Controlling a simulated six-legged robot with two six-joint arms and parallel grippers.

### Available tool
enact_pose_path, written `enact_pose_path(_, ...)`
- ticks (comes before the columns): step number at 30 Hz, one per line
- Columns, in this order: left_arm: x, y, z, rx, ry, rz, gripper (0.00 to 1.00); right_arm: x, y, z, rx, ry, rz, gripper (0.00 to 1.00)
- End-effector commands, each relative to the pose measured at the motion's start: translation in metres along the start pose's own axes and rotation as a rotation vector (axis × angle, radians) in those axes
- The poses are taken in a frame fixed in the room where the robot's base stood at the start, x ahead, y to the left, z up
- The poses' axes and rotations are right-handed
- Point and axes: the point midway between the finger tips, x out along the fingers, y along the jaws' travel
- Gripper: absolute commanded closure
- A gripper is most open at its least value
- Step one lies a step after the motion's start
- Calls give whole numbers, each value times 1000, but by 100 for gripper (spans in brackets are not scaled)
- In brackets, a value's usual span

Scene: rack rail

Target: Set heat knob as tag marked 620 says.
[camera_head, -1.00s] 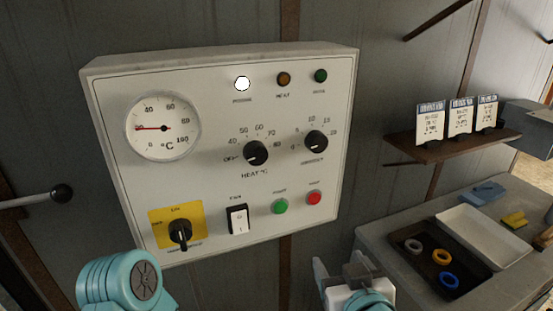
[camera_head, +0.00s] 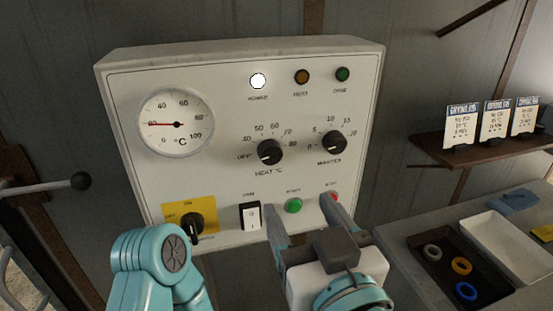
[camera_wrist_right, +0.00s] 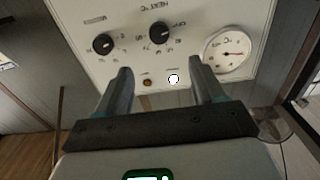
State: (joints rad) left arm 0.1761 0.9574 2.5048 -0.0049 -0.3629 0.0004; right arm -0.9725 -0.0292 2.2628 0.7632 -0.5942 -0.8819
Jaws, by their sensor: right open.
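The heat knob (camera_head: 270,151) is a black dial on the white panel (camera_head: 225,190); its white mark points lower left, near OFF. It also shows upside down in the right wrist view (camera_wrist_right: 161,33). Three printed tags stand on the right shelf: left tag (camera_head: 462,124), middle tag (camera_head: 495,120) and right tag (camera_head: 525,117). Their small print is too blurred to tell surely which is 620. My right gripper (camera_head: 303,211) is open and empty below the heat knob in the head view, its fingers apart near the green and red buttons. My left gripper is out of view.
The minutes knob (camera_head: 331,143) is right of the heat knob. A yellow-plated switch (camera_head: 192,223) and a rocker switch (camera_head: 250,216) sit low on the panel. A lever (camera_head: 80,181) juts out at left. A black tray (camera_head: 431,271) with rings lies at right.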

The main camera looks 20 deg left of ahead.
Motion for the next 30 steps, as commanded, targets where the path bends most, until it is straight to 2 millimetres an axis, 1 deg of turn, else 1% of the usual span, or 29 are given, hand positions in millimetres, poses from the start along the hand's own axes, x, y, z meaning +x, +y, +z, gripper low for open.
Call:
enact_pose_path(1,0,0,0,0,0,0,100,13,1,2,-1,-5,3,32)
enact_pose_path(9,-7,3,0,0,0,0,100,80,3,1,-1,-5,3,32)
enact_pose_path(12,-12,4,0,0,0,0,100,100,4,0,0,-5,2,32)
enact_pose_path(15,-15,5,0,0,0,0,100,116,4,0,-1,-3,2,32)
enact_pose_path(18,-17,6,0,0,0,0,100,126,4,0,0,-3,1,32)
enact_pose_path(21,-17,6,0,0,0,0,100,132,4,0,0,-2,1,32)
enact_pose_path(29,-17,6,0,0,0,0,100,133,4,1,0,-1,1,32)
enact_pose_path(30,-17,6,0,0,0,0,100,133,4,1,0,-1,1,38)
